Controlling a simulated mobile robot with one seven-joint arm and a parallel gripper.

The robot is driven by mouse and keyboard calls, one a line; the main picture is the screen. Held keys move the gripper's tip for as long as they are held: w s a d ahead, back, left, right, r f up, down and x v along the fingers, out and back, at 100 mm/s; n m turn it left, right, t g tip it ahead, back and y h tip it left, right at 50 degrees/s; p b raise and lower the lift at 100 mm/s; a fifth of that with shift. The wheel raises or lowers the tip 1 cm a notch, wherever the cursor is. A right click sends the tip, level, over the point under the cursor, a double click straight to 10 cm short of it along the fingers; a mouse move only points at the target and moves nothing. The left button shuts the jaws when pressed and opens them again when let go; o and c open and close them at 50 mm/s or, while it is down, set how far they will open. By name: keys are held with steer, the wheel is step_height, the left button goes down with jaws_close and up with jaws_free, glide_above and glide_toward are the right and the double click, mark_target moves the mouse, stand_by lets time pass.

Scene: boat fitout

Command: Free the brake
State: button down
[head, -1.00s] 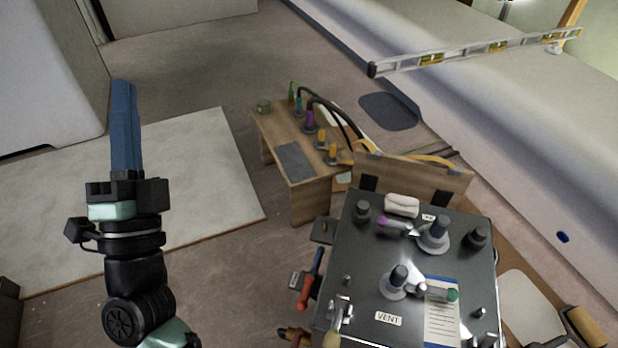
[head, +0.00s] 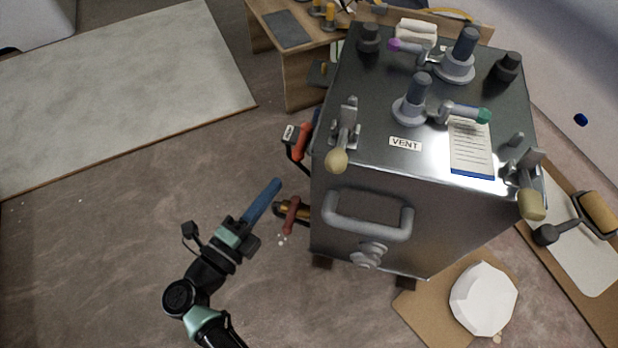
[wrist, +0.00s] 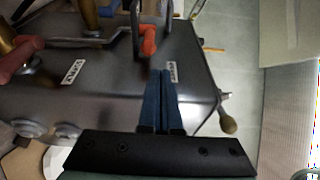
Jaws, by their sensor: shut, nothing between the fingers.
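A dark metal cabinet (head: 345,200) stands right of my gripper (head: 277,183) in the head view. An orange-red handle (head: 301,141) with a small label plate (head: 290,134) sticks out from its left side; it also shows in the wrist view (wrist: 148,40), just beyond my fingertips. Lower on that side is a dark red lever (head: 290,215) on a brass fitting, seen at the left of the wrist view (wrist: 20,55). My gripper's blue fingers (wrist: 162,75) are shut and empty, apart from the handle.
The cabinet top carries two valves (head: 411,110), a VENT label (head: 405,144) and toggle clamps (head: 345,135). A grey pull handle (head: 368,222) projects from its front. A wooden bench (head: 290,85) stands behind. The floor (head: 130,240) left of the cabinet is clear.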

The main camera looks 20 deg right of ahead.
mark_target(302, 143)
steer(key=shift+s+d+f+g, duration=0.15)
steer(key=shift+s+f, duration=0.15)
steer(key=shift+f, duration=0.2)
steer(key=shift+s+a+f+g, duration=0.15)
steer(key=shift+s+f, duration=0.15)
steer(key=shift+f, duration=0.15)
steer(key=shift+w+d, duration=0.1)
steer(key=shift+d, duration=0.05)
steer(key=b+x, duration=0.3)
steer(key=x, duration=0.6)
steer(key=shift+w+d+b, duration=0.2)
steer(key=shift+d+b, duration=0.15)
